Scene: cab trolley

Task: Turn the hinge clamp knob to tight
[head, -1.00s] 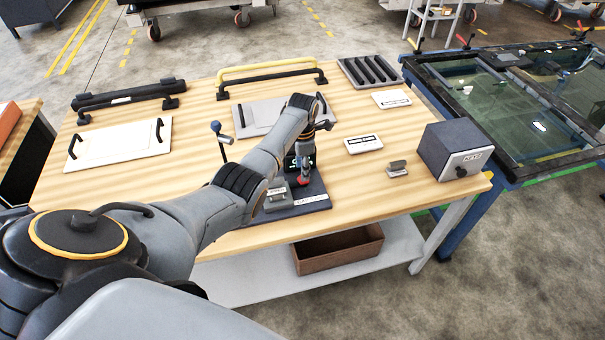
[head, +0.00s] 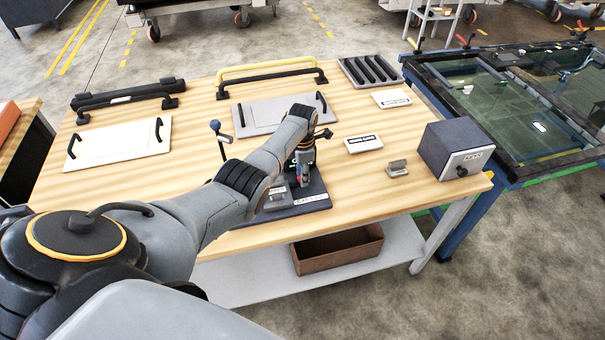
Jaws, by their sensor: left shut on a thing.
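The hinge clamp fixture has a dark base plate (head: 318,188) with a light label on its front edge, near the front of the wooden table. My left arm reaches over it from the left. My left gripper (head: 304,174) points down at the fixture and is shut on the clamp knob, which is mostly hidden by the fingers and too small to read. A small grey block (head: 278,197) sits at the left of the base plate, partly behind my arm. My right gripper is not in view.
A lever with a blue ball top (head: 215,126) stands left of my forearm. A grey KEYS box (head: 450,150) and a small metal piece (head: 397,168) are at the right. Flat panels and bar handles lie at the back. A brown bin (head: 338,250) is on the lower shelf.

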